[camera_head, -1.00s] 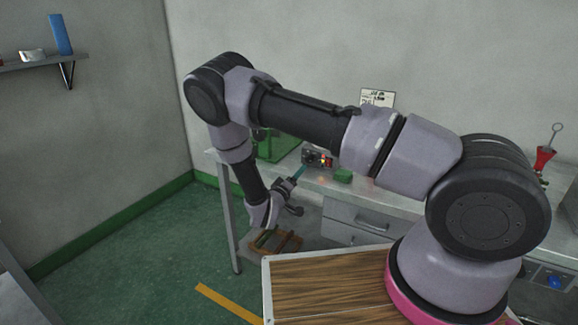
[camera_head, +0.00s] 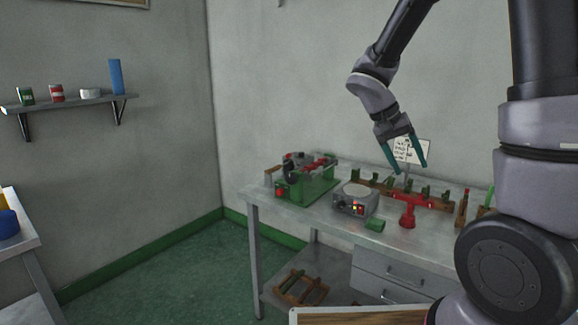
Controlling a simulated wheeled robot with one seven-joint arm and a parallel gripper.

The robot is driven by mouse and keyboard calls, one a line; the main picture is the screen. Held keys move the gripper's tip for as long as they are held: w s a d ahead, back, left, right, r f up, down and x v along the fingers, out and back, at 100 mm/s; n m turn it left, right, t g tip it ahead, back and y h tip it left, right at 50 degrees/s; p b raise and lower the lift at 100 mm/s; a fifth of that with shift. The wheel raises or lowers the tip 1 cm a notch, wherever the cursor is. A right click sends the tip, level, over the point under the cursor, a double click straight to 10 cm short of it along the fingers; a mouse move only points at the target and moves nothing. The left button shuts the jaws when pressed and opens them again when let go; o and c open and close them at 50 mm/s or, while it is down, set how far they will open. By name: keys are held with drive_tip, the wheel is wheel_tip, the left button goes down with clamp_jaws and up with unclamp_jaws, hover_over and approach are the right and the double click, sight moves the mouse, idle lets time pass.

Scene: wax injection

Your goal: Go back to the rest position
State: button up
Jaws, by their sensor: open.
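My gripper (camera_head: 405,168) hangs from my raised arm in the upper right of the head view. Its two teal fingers are spread apart and point down, with nothing between them. It appears in front of the wall and a small white notice (camera_head: 412,150), above the back part of the metal workbench (camera_head: 290,218). How far it is from the bench cannot be told exactly.
The bench bears a green machine (camera_head: 310,186), a grey box with lit buttons (camera_head: 354,201), a green block (camera_head: 375,225), a red stand (camera_head: 407,212) and a wooden rack (camera_head: 440,201). A wooden frame (camera_head: 301,288) lies below. A wall shelf (camera_head: 70,103) hangs left. Green floor (camera_head: 190,275) is clear.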

drive_tip(key=s+a+r+t+y, duration=0.2)
drive_tip(key=s+r+t+y, duration=0.1)
drive_tip(key=s+r, duration=0.3)
drive_tip(key=s+a+r+t+y, duration=0.2)
drive_tip(key=s+r+t+y, duration=0.2)
drive_tip(key=s+r, duration=0.3)
wheel_tip(320, 180, up, 2)
drive_tip(key=shift+s+a+r+n+y, duration=0.15)
drive_tip(key=shift+a+n+y, duration=0.25)
drive_tip(key=shift+y, duration=0.2)
